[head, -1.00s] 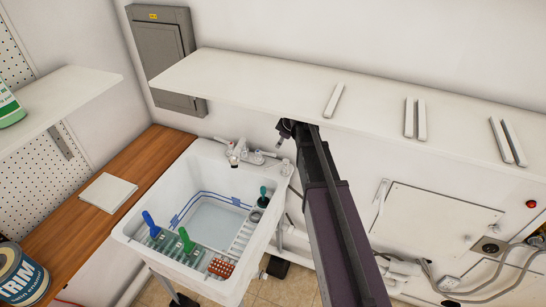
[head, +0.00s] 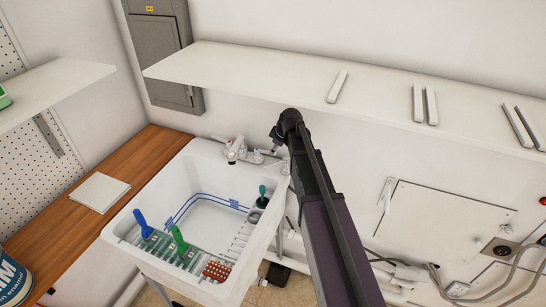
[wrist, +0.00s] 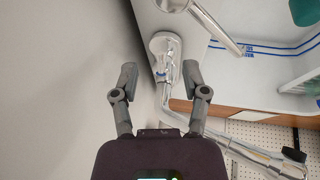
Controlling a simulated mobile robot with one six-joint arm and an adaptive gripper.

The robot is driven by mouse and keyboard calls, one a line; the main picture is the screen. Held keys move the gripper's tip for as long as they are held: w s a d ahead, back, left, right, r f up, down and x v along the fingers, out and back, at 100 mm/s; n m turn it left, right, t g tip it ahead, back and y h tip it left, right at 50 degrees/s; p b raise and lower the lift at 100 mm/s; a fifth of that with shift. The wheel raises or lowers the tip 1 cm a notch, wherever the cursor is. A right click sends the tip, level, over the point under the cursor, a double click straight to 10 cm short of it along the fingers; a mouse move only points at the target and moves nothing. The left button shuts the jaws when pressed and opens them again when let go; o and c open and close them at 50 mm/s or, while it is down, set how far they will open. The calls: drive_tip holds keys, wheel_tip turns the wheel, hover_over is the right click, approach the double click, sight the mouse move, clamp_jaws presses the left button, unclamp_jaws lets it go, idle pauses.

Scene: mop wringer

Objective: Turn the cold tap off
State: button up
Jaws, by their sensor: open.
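The faucet (head: 235,150) stands on the back rim of the white sink (head: 120,225), against the wall. A chrome tap (wrist: 165,46) with a small blue mark shows in the wrist view, just beyond and between my fingertips; I take it as the cold tap. My gripper (wrist: 160,78) is open and empty, with one finger on each side of the tap's line. I cannot tell whether a finger touches it. In the head view my gripper is small, just right of the faucet.
A white shelf (head: 250,75) runs along the wall above my arm. The sink holds a blue-handled brush (head: 143,222), a green-handled one (head: 180,240) and a red-brown block (head: 216,270). A wooden counter (head: 60,225) lies left. A chrome pipe (wrist: 225,150) is near my right finger.

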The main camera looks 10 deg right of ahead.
sight(265, 152)
drive_tip(key=shift+b+x, duration=1.35)
drive_tip(key=shift+x, duration=0.5)
clamp_jaws()
